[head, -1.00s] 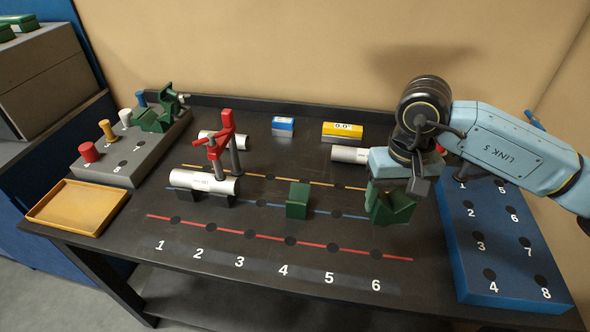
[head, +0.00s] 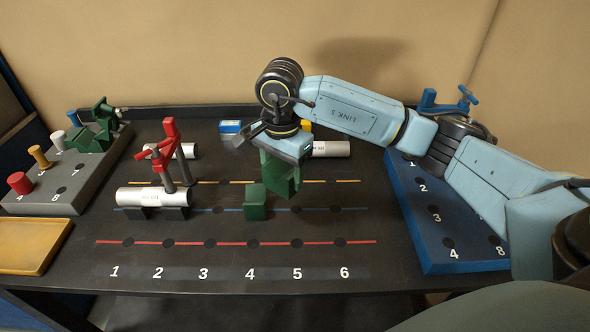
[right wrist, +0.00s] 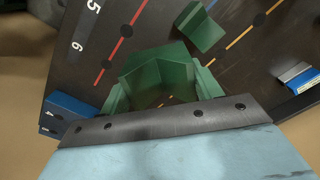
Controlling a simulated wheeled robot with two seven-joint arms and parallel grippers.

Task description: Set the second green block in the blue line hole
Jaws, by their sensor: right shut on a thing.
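My right gripper (head: 287,143) points down and is shut on a green V-notched block (head: 283,175). The held block also shows in the right wrist view (right wrist: 150,82), against the gripper's dark edge. Another green block (head: 256,203) stands on the blue line (head: 232,209) above the number 4, just left of and nearer than the held one; it shows in the right wrist view (right wrist: 201,28) too. A dark blue-line hole (head: 297,210) shows bare just below the held block in the picture. The block's height above the board is hard to tell. My left gripper is not in view.
A white cylinder (head: 140,197) rests on black supports at left, with a red clamp (head: 170,150) behind it. A blue numbered tray (head: 425,240) stands right, a grey peg block (head: 65,180) and yellow tray (head: 35,240) left. The red line is clear.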

